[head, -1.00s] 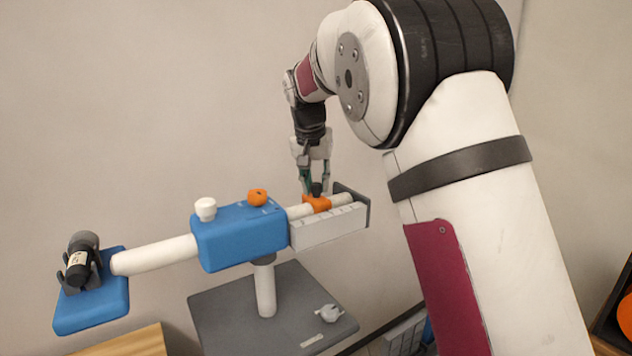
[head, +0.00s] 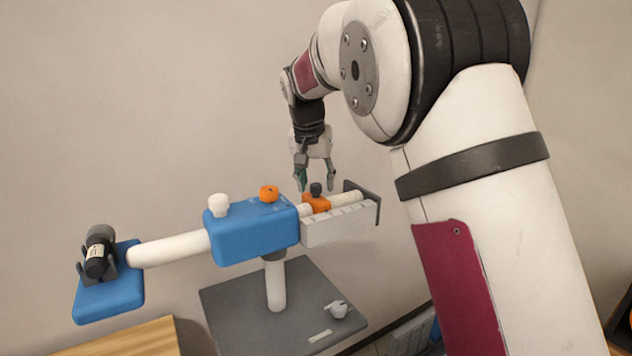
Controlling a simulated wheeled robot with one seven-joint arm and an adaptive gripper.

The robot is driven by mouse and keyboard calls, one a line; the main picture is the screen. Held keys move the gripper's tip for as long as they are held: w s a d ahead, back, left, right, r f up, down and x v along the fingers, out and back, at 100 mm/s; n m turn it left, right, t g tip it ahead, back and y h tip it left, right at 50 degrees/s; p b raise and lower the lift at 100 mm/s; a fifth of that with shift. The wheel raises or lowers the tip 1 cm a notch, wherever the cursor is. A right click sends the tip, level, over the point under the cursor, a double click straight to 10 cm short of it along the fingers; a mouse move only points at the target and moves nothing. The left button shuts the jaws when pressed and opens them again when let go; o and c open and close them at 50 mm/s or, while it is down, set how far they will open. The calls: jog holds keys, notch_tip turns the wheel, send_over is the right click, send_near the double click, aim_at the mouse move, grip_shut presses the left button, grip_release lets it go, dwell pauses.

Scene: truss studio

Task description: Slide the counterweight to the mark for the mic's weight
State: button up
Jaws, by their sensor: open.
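The orange counterweight (head: 316,203) with a dark knob on top sits on the white rod at the right of the balance, near the blue housing (head: 252,234). A pale scale plate (head: 340,226) with tick marks runs in front of the rod; its figures are too small to read. The dark mic (head: 99,256) lies in a cradle on the blue plate (head: 108,298) at the left end of the arm.
A white knob (head: 218,204) and an orange knob (head: 269,193) stand on the blue housing. A dark end stop (head: 362,197) closes the rod's right end. The post stands on a grey base (head: 245,322) with a small grey part (head: 338,309). A wooden surface (head: 125,341) is at lower left.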

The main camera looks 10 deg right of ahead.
jog(key=v, duration=1.1)
jog(key=shift+r, duration=0.25)
jog(key=shift+s, duration=0.15)
jog(key=s+d+n+y, duration=0.1)
jog(key=s+d, duration=0.2)
jog(key=s, duration=0.7)
jog(key=s+d+n+y, duration=0.1)
jog(key=s+d+n, duration=0.1)
jog(key=s, duration=0.9)
jog(key=s+f+n, duration=0.1)
jog(key=s+f, duration=0.5)
jog(key=s, duration=0.2)
jog(key=s+f+n+t, duration=0.1)
jog(key=s+f, duration=0.5)
jog(key=s, duration=0.2)
jog(key=shift+s+d, duration=0.2)
jog(key=shift+s, duration=0.15)
jog(key=shift+r, duration=0.1)
